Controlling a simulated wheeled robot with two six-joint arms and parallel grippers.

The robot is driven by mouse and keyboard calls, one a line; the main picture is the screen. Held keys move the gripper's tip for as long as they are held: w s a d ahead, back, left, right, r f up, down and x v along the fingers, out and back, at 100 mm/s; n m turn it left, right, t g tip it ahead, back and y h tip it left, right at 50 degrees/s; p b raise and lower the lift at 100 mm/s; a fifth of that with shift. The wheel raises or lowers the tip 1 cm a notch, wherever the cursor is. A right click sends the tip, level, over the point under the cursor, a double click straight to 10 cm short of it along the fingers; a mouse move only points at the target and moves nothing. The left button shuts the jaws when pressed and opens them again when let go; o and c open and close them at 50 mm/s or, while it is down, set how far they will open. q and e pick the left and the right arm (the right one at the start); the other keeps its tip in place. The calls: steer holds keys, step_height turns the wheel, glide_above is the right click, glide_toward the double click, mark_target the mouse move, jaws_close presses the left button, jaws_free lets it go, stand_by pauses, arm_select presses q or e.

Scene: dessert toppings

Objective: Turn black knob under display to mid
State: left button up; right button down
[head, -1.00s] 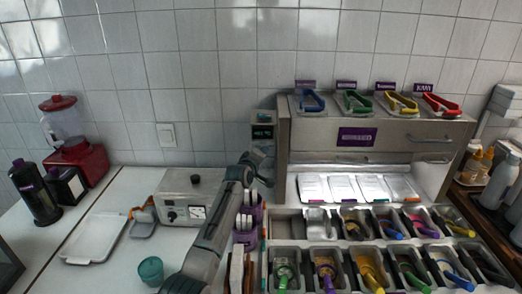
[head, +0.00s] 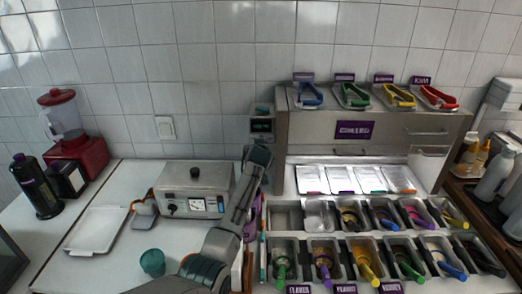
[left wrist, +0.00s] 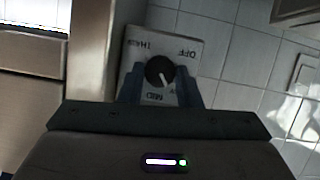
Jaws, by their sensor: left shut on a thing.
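A small wall panel with a dark display (head: 262,125) is left of the steel cabinet in the head view. My left gripper (head: 257,155) is up against the panel just below the display, and it hides the knob there. In the left wrist view, the round black knob (left wrist: 159,71) sits on a pale label plate (left wrist: 182,47). OFF and MID are legible on the plate, upside down. The knob's white pointer line points down in this view, toward the MID side. My left gripper's fingers (left wrist: 160,88) are on both sides of the knob, shut on it. My right gripper is not in view.
The steel cabinet (head: 385,135) stands right of the panel, with tongs on top. Topping bins (head: 322,262) are in front of it. A metal box with a dial (head: 180,190) is left of my arm, and a teal cup (head: 152,262) is nearer.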

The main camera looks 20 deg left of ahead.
arm_select(q)
steer(key=shift+w+d+m+g+y+b, duration=0.1)
steer(key=shift+d+m+g+y+b, duration=0.05)
steer(key=shift+m+y+b, duration=0.85)
steer(key=shift+d+m+g+y+b, duration=0.15)
steer(key=shift+m+y+b, duration=0.55)
steer(key=shift+m+b, duration=0.6)
steer(key=o, duration=1)
steer(key=shift+c, duration=0.2)
steer(key=b+v, duration=0.3)
steer(key=v, duration=0.7)
steer(key=shift+s+d, duration=0.2)
steer(key=shift+s, duration=0.1)
